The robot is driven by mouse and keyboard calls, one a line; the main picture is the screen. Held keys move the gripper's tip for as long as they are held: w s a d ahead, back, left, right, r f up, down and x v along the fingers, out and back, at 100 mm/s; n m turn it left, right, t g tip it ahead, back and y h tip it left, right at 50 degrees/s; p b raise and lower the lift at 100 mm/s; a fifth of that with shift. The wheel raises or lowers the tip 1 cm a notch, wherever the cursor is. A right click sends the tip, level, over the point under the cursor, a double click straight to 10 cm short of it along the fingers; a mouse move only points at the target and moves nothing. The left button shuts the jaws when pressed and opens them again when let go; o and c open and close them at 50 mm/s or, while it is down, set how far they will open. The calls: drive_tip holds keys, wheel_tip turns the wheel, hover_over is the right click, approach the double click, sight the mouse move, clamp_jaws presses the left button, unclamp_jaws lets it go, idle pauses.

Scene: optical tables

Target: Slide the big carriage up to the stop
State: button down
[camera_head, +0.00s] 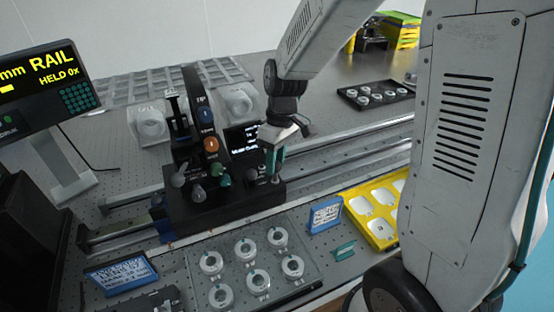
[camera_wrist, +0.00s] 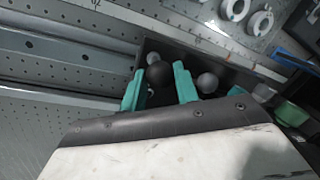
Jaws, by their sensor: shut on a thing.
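The big black carriage (camera_head: 228,208) sits across the rail (camera_head: 335,150), with an upright black panel, a small screen and several coloured knobs on it. My gripper (camera_head: 274,163) reaches down at the carriage's right end. In the wrist view its teal fingers (camera_wrist: 160,88) are closed around a dark round knob (camera_wrist: 158,73), with a grey knob (camera_wrist: 207,82) just right of them. A blue piece (camera_head: 160,221) is at the carriage's left end; I cannot tell whether it is the stop or whether it touches the carriage.
A display (camera_head: 40,85) reading "RAIL" and "HELD 0x" stands at left. In front lie a clear plate of ring mounts (camera_head: 207,289), blue label stands (camera_head: 121,272) and a yellow tray (camera_head: 366,221). A black tray (camera_head: 350,93) lies behind. Rail shows free right of the carriage.

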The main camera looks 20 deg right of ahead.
drive_tip(key=c, duration=1.1)
unclamp_jaws()
drive_tip(key=shift+o, duration=0.2)
wheel_tip(320, 180, up, 8)
drive_tip(key=d, duration=0.1)
drive_tip(key=shift+w+f, duration=0.15)
drive_tip(key=shift+w, duration=0.3)
drive_tip(key=shift+d, duration=0.1)
drive_tip(key=s+d+r+m+t+h, duration=0.1)
drive_tip(key=s+r+m, duration=0.2)
drive_tip(key=s, duration=0.8)
drive_tip(key=s+d+r+m+t, duration=0.1)
drive_tip(key=s+r+m, duration=0.2)
drive_tip(key=s, duration=0.9)
drive_tip(key=shift+d+r+m+t+h, duration=0.3)
drive_tip(key=shift+d+r+m+h, duration=0.1)
drive_tip(key=shift+r, duration=0.55)
